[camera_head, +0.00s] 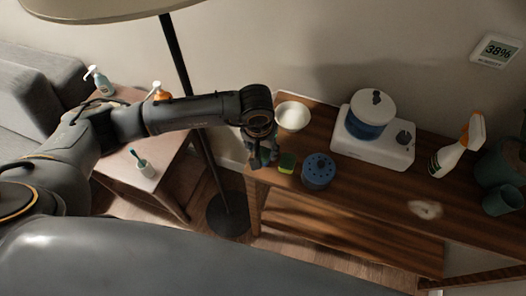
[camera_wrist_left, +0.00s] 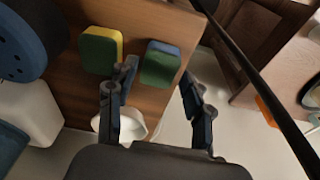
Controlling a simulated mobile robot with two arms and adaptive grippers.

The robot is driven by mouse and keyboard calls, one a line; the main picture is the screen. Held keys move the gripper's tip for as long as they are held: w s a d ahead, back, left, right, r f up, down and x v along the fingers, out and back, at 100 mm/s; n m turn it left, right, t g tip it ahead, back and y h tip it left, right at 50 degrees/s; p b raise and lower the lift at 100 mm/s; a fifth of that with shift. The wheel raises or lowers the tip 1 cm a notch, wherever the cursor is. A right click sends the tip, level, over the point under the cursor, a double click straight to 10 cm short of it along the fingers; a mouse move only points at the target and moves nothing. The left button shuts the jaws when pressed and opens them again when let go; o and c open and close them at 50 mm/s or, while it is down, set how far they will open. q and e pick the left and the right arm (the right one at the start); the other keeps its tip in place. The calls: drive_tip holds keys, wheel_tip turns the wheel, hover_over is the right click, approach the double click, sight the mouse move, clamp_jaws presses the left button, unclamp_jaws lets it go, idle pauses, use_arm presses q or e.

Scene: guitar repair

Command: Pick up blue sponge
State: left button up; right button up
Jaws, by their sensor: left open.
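The blue sponge (camera_wrist_left: 163,47), with a blue edge and a dark green face, lies near the edge of the wooden table in the left wrist view. My left gripper (camera_wrist_left: 158,72) is open and empty, with the sponge showing between and beyond its fingertips; I cannot tell any contact. In the head view my left gripper (camera_head: 262,160) points down at the table's left end and largely hides the blue sponge. A green and yellow sponge (camera_head: 287,163) lies just right of the gripper; it also shows in the left wrist view (camera_wrist_left: 100,50). My right gripper is not in view.
A blue holed container (camera_head: 318,171) stands right of the sponges, and a white bowl (camera_head: 292,116) behind them. A white appliance with a blue pot (camera_head: 368,120) and a spray bottle (camera_head: 459,147) stand farther right. A lamp pole (camera_head: 190,90) rises left of the table.

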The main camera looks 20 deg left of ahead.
use_arm(q)
drive_tip(key=shift+w+f, duration=0.15)
drive_tip(key=shift+f, duration=0.7)
drive_tip(key=shift+c, duration=0.4)
drive_tip(key=c, duration=0.4)
drive_tip(key=shift+o, duration=0.2)
